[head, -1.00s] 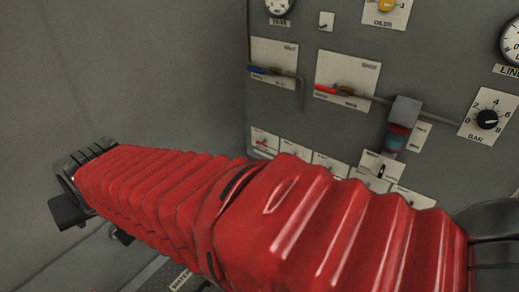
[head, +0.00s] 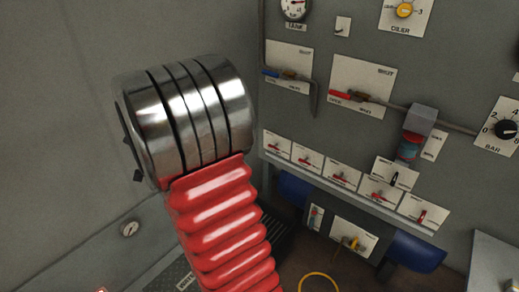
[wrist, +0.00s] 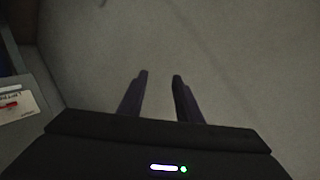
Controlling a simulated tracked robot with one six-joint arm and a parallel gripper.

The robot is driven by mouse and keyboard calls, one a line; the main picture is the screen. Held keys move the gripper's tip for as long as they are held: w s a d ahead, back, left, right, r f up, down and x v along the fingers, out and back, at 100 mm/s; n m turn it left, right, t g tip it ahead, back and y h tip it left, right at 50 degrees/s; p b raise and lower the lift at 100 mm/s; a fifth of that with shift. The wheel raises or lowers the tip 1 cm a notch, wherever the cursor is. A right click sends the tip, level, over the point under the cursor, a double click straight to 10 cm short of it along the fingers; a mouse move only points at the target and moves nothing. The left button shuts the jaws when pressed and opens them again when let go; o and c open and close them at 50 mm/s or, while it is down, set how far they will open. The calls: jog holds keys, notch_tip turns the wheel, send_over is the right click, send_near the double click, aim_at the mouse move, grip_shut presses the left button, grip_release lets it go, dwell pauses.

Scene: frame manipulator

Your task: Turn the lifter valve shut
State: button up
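A row of small white plates with red handles runs along the lower edge of the grey panel in the head view, including one plate (head: 342,176) in the middle. Their labels are too small to read there, so I cannot tell which is the lifter valve. In the wrist view, a white plate with a red handle (wrist: 10,105) sits at the far left edge, partly cut off. Its label is blurred. My gripper (wrist: 160,75) is open and empty, its two dark fingers apart in front of a bare grey wall. It is not visible in the head view.
Two larger plates marked SHUT carry a blue-handled valve (head: 280,73) and a red-handled valve (head: 348,96) with pipes. A grey block (head: 420,119) juts out at right. Below are a yellow valve (head: 350,243) and a yellow ring (head: 318,284). The left wall is mostly bare.

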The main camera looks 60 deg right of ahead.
jog(key=d+f+m+h, duration=0.3)
jog(key=d+f+m, duration=0.35)
jog(key=d, duration=0.75)
jog(key=m+g+h, duration=0.6)
jog(key=m+h, duration=0.4)
jog(key=m, duration=0.1)
send_near(273, 147)
jog(key=f+v, duration=0.1)
jog(key=v, duration=0.5)
jog(key=shift+w, duration=0.2)
jog(key=shift+d, duration=0.1)
jog(key=x, duration=1.3)
jog(key=shift+d, duration=0.3)
jog(key=shift+r, duration=0.15)
jog(key=shift+c, duration=0.6)
